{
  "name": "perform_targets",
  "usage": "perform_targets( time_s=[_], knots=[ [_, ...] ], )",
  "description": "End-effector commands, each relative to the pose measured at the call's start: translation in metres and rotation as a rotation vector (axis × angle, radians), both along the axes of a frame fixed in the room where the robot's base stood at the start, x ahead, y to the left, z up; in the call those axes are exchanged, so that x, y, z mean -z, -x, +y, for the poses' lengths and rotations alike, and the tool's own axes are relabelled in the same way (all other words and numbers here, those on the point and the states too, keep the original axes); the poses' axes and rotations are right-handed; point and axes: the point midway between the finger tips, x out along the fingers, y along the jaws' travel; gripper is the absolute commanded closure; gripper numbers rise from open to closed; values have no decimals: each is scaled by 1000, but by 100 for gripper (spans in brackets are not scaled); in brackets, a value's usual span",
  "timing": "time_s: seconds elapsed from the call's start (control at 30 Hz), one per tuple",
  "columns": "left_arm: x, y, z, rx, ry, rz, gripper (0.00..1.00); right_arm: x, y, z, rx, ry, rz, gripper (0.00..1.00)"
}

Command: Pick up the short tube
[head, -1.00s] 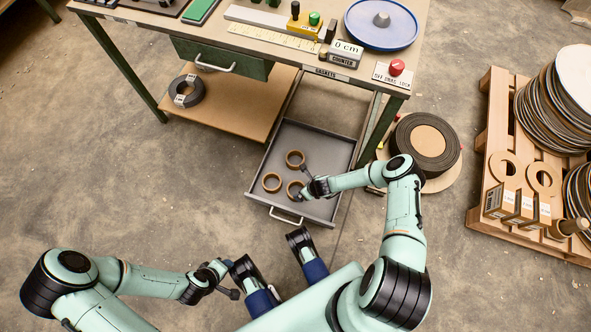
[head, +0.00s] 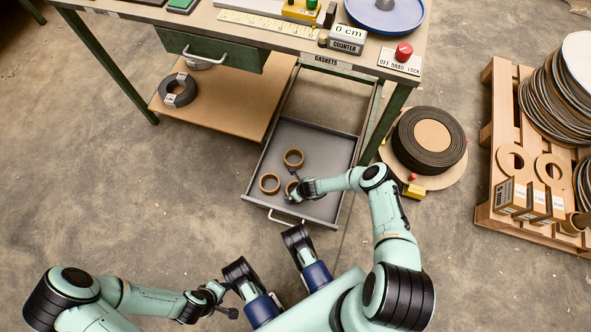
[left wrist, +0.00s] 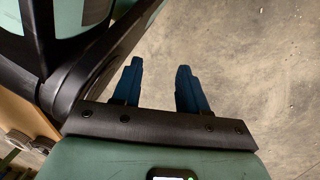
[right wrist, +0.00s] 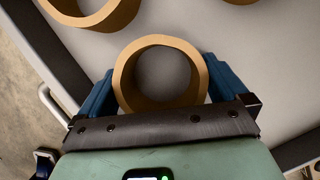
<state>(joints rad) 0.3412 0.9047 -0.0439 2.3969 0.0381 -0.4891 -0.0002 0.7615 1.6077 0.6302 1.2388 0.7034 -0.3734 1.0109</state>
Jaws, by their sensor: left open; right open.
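Three short tan cardboard tubes stand in the open grey drawer (head: 325,150): a far one (head: 293,158), a left one (head: 269,184) and a near one (head: 290,186), partly hidden by my right gripper (head: 292,192). In the right wrist view the near tube (right wrist: 122,80) sits between the open blue fingers of my right gripper (right wrist: 157,68), one on each side. Whether the fingers touch it I cannot tell. Parts of two other tubes show at that view's top edge. My left gripper (head: 230,312) is open and empty over bare floor, as the left wrist view also shows (left wrist: 159,68).
The drawer's front wall and handle (head: 287,219) are close to my right gripper. The workbench (head: 240,40) stands behind, with a dark roll (head: 177,91) on its lower shelf. A large dark coil (head: 428,142) and a loaded pallet (head: 497,150) are to the right. The left floor is clear.

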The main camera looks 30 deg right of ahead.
Motion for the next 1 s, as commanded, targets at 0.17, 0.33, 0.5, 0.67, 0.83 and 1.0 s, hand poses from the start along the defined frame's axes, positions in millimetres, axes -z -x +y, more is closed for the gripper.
perform_targets(
  time_s=[0.17,0.33,0.5,0.67,0.83,1.0],
  knots=[
    [5,8,1,-2,1,27,57,5,-3,0,-1,0,-1,0],
    [4,8,1,-3,2,26,57,4,-2,1,-2,0,-1,0],
    [4,8,1,-2,1,25,57,4,-2,0,-1,0,-1,42],
    [4,8,1,-2,2,24,57,4,-2,0,-1,0,-1,43],
    [3,6,1,-2,2,19,57,2,-2,0,-1,1,-1,43],
    [-6,-5,-1,2,-1,-17,57,-10,-2,0,-1,1,-1,43]
  ],
)
